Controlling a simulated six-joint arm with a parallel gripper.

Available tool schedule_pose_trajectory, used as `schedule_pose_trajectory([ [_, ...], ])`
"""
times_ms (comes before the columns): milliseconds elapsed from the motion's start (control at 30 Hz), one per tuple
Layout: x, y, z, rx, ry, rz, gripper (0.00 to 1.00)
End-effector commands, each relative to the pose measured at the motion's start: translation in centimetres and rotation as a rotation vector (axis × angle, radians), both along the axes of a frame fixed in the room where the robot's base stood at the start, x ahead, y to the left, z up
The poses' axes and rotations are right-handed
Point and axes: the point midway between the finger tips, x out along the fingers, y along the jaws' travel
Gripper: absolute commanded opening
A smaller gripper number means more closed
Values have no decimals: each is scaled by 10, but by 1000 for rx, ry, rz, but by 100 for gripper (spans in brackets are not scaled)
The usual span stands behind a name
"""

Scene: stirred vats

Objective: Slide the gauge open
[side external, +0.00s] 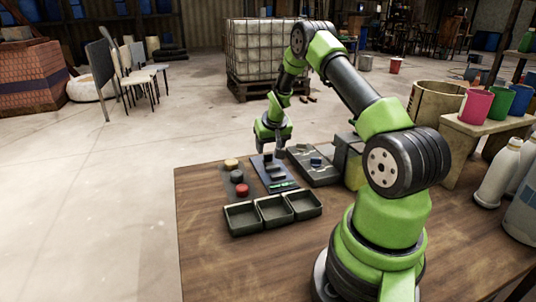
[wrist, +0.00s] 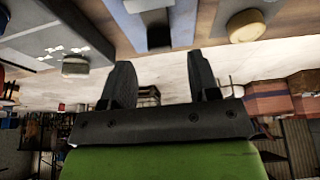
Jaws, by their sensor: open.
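A blue panel (side external: 268,178) lies on the table, with dark raised blocks (side external: 275,168) and a green strip (side external: 283,185) near its front edge. It looks like the gauge, but its markings are too small to read. In the wrist view, the panel (wrist: 119,20) is at the top with a grey block (wrist: 150,5) and a dark slot on it. My gripper (side external: 281,152) is above the far end of this panel in the side view. In the wrist view, my gripper (wrist: 162,80) has its two fingers wide apart with nothing between them.
Left of the panel are yellow (side external: 231,164), dark and red (side external: 242,190) round buttons. Dark trays (side external: 273,211) stand in front. The table's left front is clear.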

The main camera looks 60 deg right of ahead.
Motion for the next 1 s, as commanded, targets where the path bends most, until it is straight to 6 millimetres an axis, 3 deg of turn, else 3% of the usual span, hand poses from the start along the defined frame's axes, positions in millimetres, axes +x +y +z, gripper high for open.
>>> schedule_pose_trajectory([
  [100,5,-5,-19,1,1,0,55],
  [300,11,-10,-36,1,-1,0,55],
  [667,12,-11,-40,1,-1,-1,55],
  [900,12,-11,-39,1,-1,0,0],
  [1000,12,-11,-39,1,-1,0,0],
])
